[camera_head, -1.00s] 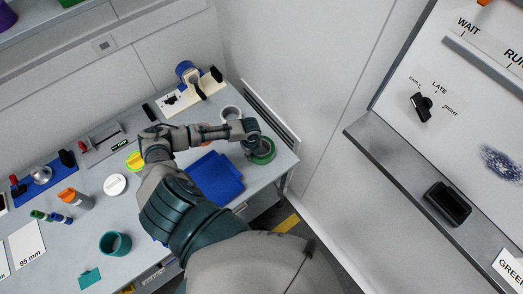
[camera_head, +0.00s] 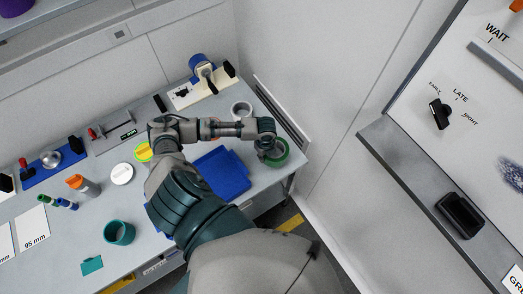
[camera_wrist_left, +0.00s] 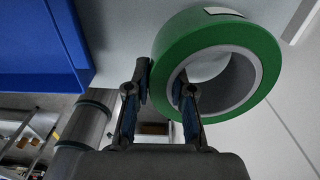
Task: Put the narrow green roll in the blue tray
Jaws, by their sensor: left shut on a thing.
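The green roll (camera_wrist_left: 224,37) has a grey core and a small white label on its rim. In the left wrist view my left gripper (camera_wrist_left: 167,92) is shut on its wall, one finger outside the rim and one inside the hole. In the head view the green roll (camera_head: 281,159) shows partly under my left gripper (camera_head: 268,148), near the table's right edge. The blue tray (camera_head: 232,182) lies left of the roll, partly hidden by my left arm; it also shows in the left wrist view (camera_wrist_left: 35,45). My right gripper is not in view.
A white roll (camera_head: 241,108) stands behind my left forearm. A yellow roll (camera_head: 143,152), a white disc (camera_head: 121,174) and a teal cup (camera_head: 118,232) are on the left of the table (camera_head: 150,205). A wall (camera_head: 300,70) rises beyond the table's right edge.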

